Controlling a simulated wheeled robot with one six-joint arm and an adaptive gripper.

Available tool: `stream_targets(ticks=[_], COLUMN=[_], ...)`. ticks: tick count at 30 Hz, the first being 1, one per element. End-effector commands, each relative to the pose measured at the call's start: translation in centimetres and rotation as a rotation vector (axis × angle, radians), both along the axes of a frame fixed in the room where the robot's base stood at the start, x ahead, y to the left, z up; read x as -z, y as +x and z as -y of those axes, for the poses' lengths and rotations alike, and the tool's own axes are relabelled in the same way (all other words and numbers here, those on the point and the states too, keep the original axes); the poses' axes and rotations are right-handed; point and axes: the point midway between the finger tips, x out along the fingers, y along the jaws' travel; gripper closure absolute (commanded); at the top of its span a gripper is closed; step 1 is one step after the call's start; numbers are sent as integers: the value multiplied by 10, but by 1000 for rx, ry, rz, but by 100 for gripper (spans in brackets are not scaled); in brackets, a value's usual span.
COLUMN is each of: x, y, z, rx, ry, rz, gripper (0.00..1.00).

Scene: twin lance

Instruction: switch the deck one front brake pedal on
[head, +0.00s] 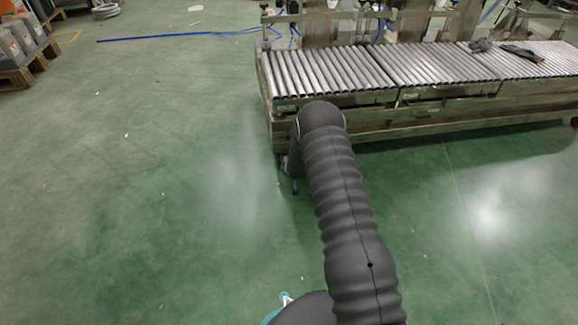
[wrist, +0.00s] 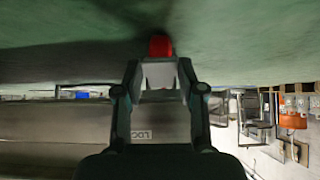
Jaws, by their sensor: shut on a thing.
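The brake pedal, a red-tipped piece (wrist: 160,46), shows in the wrist view just beyond my fingertips, against the green floor. My gripper (wrist: 160,70) is shut on it, with a finger on each side and a pale grey part between them. In the head view, my gripper is mostly hidden behind my arm, low at the near left corner of the roller conveyor (head: 335,70). The pedal cannot be made out there. The pedal's exact tilt cannot be told.
The conveyor's frame fills the lower left of the wrist view, with a lettered label (wrist: 141,135). Another red spot (head: 574,122) shows low at the far right of the conveyor. A blue hose (head: 180,36) lies on the floor.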

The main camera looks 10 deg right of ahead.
Motion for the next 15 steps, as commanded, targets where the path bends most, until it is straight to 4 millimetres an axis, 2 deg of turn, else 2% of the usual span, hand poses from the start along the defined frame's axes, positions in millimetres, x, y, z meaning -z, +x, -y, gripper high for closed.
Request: stream_targets(ticks=[15], x=[10], y=[0], z=[0], rx=[0], ry=[0], rz=[139], gripper=[96])
